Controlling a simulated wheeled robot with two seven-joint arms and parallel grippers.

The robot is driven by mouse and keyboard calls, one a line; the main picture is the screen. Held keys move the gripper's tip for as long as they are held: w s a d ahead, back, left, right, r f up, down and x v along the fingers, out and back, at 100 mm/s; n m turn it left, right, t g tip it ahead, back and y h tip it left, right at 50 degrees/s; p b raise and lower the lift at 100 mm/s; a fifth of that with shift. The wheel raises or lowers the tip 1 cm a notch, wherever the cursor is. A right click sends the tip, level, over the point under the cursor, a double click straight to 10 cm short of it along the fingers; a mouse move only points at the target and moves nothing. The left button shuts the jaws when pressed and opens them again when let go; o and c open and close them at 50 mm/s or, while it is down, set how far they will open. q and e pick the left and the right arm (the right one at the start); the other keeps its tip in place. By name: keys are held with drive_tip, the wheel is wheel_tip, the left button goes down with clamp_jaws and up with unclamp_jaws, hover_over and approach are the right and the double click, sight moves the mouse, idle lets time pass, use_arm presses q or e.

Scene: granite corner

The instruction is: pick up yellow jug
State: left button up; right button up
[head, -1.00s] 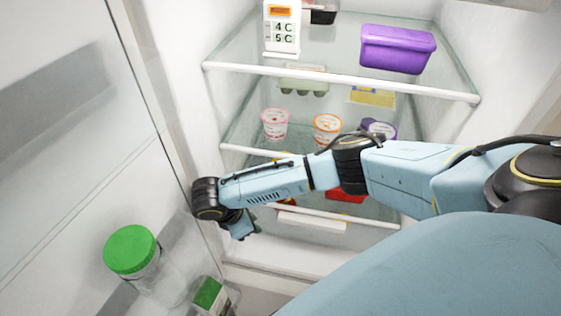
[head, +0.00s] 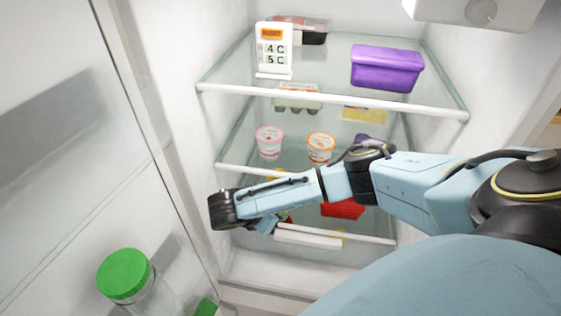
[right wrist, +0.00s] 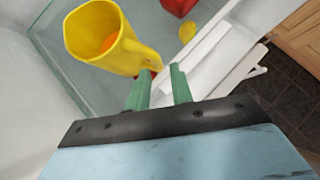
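The yellow jug (right wrist: 92,30) stands in the right wrist view on a glass shelf, with its open mouth toward the camera and something orange inside. Its handle (right wrist: 146,55) points toward my right gripper (right wrist: 160,70). The two green fingers are apart with nothing held between them, and the handle is just beyond the left fingertip. I cannot tell whether they touch. In the head view my right arm crosses the fridge and covers most of the jug's area; only a bit of yellow shows above the forearm. My left gripper is in neither view.
Glass shelves with white front edges (head: 330,98) surround the arm. A purple box (head: 387,68), cups (head: 320,147) and a red item (head: 342,209) stand on them. A green-lidded jar (head: 124,273) stands in the door at left. A white shelf edge (right wrist: 203,42) lies right of the jug.

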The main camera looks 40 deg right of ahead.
drive_tip(key=shift+p+x, duration=0.35)
drive_tip(key=shift+x, duration=2.45)
drive_tip(key=shift+w+a+f, duration=0.1)
drive_tip(key=shift+a+f, duration=0.05)
drive_tip(key=shift+a, duration=0.05)
clamp_jaws()
